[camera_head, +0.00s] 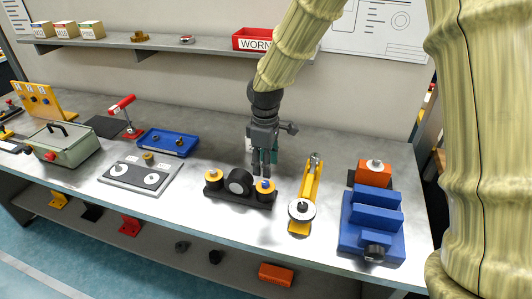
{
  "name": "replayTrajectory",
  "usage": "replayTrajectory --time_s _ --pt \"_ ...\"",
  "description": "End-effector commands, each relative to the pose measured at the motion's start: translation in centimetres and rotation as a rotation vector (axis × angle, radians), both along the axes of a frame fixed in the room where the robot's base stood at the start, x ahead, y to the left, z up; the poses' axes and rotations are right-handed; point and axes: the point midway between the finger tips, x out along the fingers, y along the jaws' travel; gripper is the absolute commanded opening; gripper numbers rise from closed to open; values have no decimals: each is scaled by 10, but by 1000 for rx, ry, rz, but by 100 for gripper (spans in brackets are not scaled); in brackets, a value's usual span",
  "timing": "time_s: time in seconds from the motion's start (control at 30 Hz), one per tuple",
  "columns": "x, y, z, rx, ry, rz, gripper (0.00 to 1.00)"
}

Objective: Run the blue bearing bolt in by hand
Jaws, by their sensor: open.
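A small blue bolt (264,183) stands in the top of the right yellow bearing block (267,191) on a black bearing base (237,201) on the bench. How deep it sits is too small to tell. A second yellow block (213,178) is at the base's left end, and a dark roller (239,182) with a light centre lies between them. My gripper (262,174) points down just above the blue bolt, with its fingers open. The fingertips partly overlap the bolt's surroundings in view, and I cannot tell whether they touch it.
A yellow arm fixture (309,192) with a white disc stands close to the right. Beyond it are a blue stepped vise (370,228) and an orange block (374,172). A grey plate (140,177) and a blue tray (168,142) are to the left. Bench behind my gripper is mostly clear.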

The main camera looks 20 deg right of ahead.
Motion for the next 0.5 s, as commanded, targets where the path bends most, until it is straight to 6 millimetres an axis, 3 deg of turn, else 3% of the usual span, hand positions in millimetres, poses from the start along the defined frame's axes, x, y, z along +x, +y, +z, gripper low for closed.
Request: replayTrajectory --time_s 0.3,0.5 --pt "-1 0 -44 0 2 -2 46" --pt "0 0 -62 0 1 -2 46"
